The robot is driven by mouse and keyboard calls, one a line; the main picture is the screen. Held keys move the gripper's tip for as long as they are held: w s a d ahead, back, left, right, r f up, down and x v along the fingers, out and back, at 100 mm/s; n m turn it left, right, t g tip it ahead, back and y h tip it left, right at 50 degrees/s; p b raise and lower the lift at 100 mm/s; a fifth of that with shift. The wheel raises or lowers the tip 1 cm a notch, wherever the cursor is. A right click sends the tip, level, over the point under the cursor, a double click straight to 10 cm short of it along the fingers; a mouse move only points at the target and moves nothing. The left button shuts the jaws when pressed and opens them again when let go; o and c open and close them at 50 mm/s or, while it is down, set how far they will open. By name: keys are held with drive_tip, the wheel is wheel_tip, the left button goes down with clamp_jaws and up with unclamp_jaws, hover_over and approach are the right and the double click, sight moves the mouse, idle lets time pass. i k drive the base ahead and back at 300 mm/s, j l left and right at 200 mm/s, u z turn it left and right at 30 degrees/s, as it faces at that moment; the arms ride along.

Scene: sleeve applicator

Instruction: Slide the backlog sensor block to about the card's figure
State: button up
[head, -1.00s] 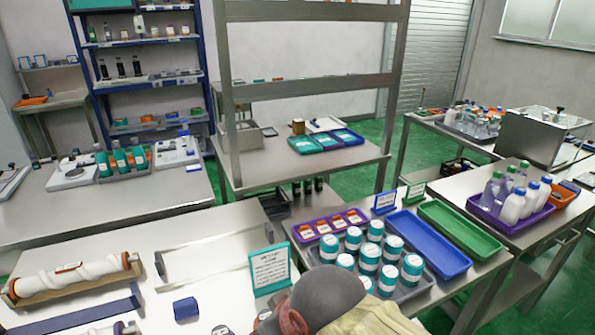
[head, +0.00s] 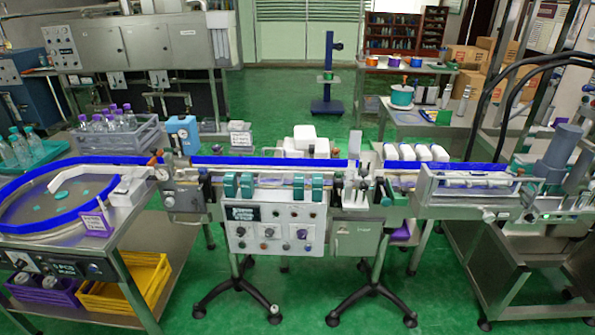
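A conveyor with a blue guide rail (head: 285,162) runs across the middle of the head view. Several small fittings sit along it, and I cannot tell which one is the backlog sensor block. A white card (head: 240,138) stands behind the line, and a purple-framed card (head: 96,223) stands at the round table's front edge. Their text is too small to read. A control box (head: 275,228) with knobs hangs below the conveyor, with teal rollers (head: 239,185) above it. My gripper is not in view.
A round accumulation table (head: 75,200) is at the left, with a yellow crate (head: 130,285) beneath. White boxes (head: 408,153) stand behind the line at right. Black-footed stands (head: 236,290) rest on the green floor. Open floor shows in front.

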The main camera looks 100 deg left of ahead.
sight(363, 171)
drive_tip(key=u, duration=3.05)
drive_tip(key=i+j+u, duration=0.1)
drive_tip(key=i, duration=0.55)
drive_tip(key=i+j+u, duration=0.15)
drive_tip(key=i, duration=0.55)
